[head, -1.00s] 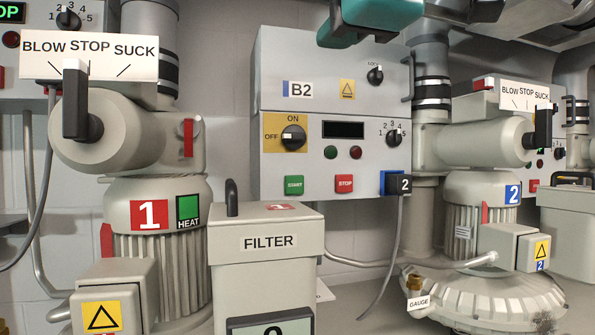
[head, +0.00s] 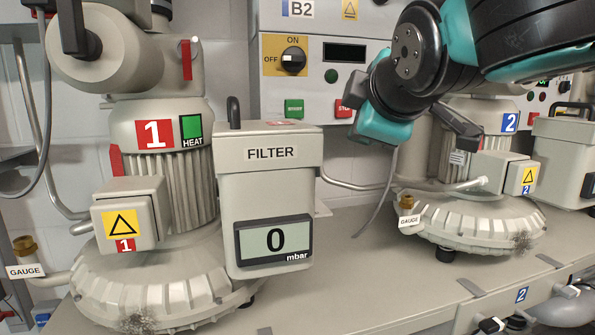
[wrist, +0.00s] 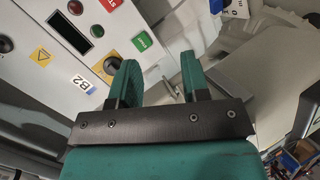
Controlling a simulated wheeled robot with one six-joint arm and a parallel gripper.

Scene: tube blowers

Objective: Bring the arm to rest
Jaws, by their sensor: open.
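My arm (head: 425,55) reaches in from the upper right of the head view, in front of the right part of the B2 control box (head: 325,85) and partly over blower 2 (head: 470,215). In the wrist view my gripper (wrist: 157,82) is open. Its two teal fingers stand apart with nothing between them. The B2 panel also shows in the wrist view (wrist: 65,55), turned round, beyond the fingers on the left. In the head view the fingertips cannot be made out clearly.
Blower 1 (head: 165,180) stands at the left. The filter box (head: 270,190) beside it reads 0 mbar. A grey cable (head: 388,190) hangs below the panel. The bench top (head: 360,270) is bare between the filter and blower 2. Another grey box (head: 570,155) stands far right.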

